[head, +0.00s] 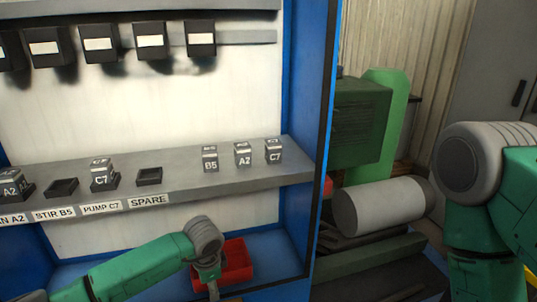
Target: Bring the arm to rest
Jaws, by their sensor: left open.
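My left arm (145,268) comes in from the lower left, in front of the blue cabinet and below the shelf. Its gripper (211,290) points down at the bottom edge of the head view, beside a red bin (236,262). The gripper is open, and nothing shows in it; its tips are hard to make out. My right arm (500,190) shows at the right edge, with its gripper out of view.
The grey shelf (190,180) bears an A2 block (10,187) and a C7 block (102,178) in holders. The STIR B5 holder (61,188) and SPARE holder (149,176) are empty. Loose B5 (210,160), A2 (243,156) and C7 (273,153) blocks stand right.

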